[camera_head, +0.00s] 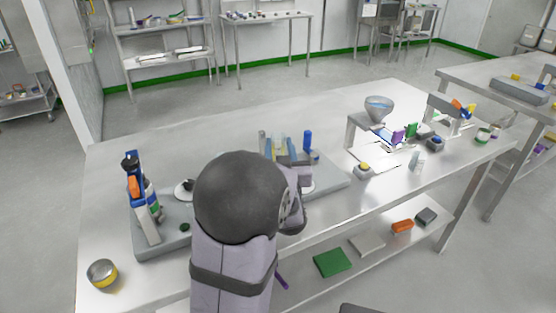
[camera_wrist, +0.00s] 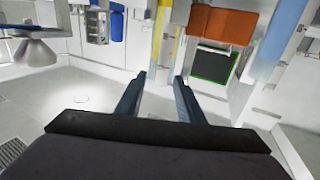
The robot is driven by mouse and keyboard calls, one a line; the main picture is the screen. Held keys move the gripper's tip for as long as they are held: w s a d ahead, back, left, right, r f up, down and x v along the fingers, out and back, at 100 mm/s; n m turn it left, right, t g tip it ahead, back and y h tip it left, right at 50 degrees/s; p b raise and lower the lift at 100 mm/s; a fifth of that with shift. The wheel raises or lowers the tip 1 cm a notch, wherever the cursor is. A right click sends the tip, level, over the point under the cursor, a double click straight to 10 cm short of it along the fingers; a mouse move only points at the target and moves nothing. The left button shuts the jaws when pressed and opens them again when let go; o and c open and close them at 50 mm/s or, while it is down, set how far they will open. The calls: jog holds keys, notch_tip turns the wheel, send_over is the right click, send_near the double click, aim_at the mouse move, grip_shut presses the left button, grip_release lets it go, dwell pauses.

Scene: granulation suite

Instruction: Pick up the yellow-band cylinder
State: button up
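The yellow-band cylinder (camera_head: 102,273) is a short, metallic, round tin with a yellow band. It stands at the front left corner of the steel table (camera_head: 120,190) in the head view. I do not see it in the wrist view. My gripper (camera_wrist: 160,92) shows in the wrist view with its two dark fingers apart and nothing held between them. In the head view my arm stands to the right of the cylinder and hides the gripper. The gripper is well away from the cylinder.
A grey base with a blue and orange device (camera_head: 144,203) stands just behind and right of the cylinder. Another grey base (camera_head: 326,186) with blue-topped equipment is mid-table. A funnel on a stand (camera_head: 379,108) and small items are at the right. The table's left back area is clear.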

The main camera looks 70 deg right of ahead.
jog(key=shift+w+d, duration=0.25)
jog(key=shift+d, duration=0.3)
grip_shut()
jog(key=shift+r, duration=0.15)
